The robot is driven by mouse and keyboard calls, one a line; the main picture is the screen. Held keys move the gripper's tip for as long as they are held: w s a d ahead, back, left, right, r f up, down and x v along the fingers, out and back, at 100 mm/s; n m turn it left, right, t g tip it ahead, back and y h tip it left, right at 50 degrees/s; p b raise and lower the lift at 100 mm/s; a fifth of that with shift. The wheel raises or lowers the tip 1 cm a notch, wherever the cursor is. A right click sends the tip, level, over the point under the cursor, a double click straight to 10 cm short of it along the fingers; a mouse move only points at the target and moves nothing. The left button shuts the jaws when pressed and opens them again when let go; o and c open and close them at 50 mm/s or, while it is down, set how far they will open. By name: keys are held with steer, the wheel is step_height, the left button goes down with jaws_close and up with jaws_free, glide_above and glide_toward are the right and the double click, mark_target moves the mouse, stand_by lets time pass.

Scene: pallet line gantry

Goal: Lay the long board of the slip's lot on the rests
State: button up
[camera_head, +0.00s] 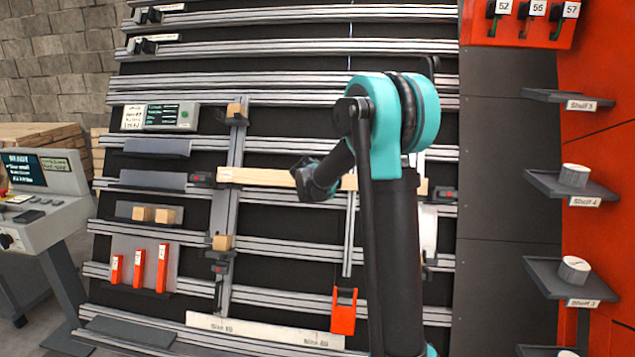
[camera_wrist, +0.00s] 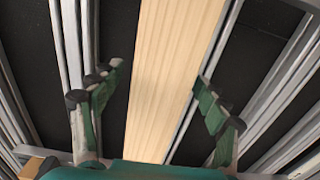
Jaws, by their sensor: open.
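A long pale wooden board (camera_head: 255,177) lies level across the middle of the rail wall, its left end by a dark clamp (camera_head: 203,179) and its right end by another (camera_head: 445,193). My forearm hides part of it. I cannot tell what supports it or which parts are the rests. My gripper (camera_head: 312,182) is at the board's middle. In the wrist view, the board (camera_wrist: 172,60) runs between the open fingers of my gripper (camera_wrist: 157,88), with gaps on both sides. A small white slip (camera_head: 131,117) sits beside a green-edged display (camera_head: 167,116); its writing is too small to read.
Small wooden blocks (camera_head: 235,110) sit on the upright rail (camera_head: 228,190). Several orange pieces (camera_head: 140,268) stand at lower left. An orange holder (camera_head: 344,311) hangs below the board. A console (camera_head: 40,205) stands left; shelves (camera_head: 570,187) project at right.

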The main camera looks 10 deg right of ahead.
steer(key=v, duration=1.2)
steer(key=s+d+f+m+g+y, duration=0.1)
steer(key=s+f+m, duration=0.3)
steer(key=s+f, duration=0.4)
steer(key=s+d+f+m+g+y, duration=0.1)
steer(key=s+f+m+g, duration=0.3)
steer(key=s, duration=1.3)
steer(key=s+d+f+m+g+y, duration=0.1)
steer(key=s+f+m, duration=0.5)
steer(key=s+f, duration=0.6)
steer(key=shift+s+d+f+g+y, duration=0.25)
steer(key=shift+s+d+g+y, duration=0.15)
steer(key=shift+d+g, duration=0.55)
